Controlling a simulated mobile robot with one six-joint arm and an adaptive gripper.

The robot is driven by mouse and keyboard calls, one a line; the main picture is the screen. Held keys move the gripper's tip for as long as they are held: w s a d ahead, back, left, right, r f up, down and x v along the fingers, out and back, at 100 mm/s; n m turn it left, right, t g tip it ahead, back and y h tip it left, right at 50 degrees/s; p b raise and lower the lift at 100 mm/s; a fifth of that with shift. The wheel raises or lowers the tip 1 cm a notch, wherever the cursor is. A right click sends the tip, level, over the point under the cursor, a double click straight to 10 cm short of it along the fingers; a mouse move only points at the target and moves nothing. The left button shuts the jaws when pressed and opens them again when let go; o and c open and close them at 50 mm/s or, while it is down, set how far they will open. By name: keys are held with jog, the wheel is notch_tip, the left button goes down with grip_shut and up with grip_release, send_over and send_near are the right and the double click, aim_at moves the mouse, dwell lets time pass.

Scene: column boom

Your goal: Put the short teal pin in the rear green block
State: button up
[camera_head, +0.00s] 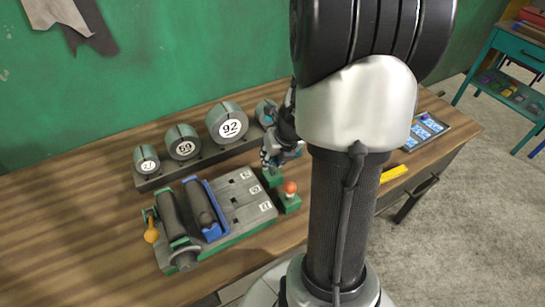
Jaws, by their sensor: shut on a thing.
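The rear green block (272,178) stands on the wooden bench, just left of my dark arm. A front green block (290,205) stands nearer, with an orange-red ball-topped piece on it. My gripper (272,160) is just above the rear block, pointing down, partly hidden behind my arm. It is shut on the short teal pin, which is mostly hidden by the fingers; only small teal patches show there. I cannot tell whether the pin touches the block or is inside it.
A rack (195,163) of round numbered weights stands behind on the left. A grey-green fixture (248,200) with a blue cradle and dark rollers lies left of the blocks. A yellow bar (394,173) and a tray with blue cards (407,149) lie at right.

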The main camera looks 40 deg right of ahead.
jog(key=shift+f, duration=0.15)
jog(key=shift+f+b, duration=0.5)
jog(key=shift+f, duration=0.15)
jog(key=o, duration=1.2)
jog(key=shift+c, duration=0.2)
jog(key=v, duration=1.2)
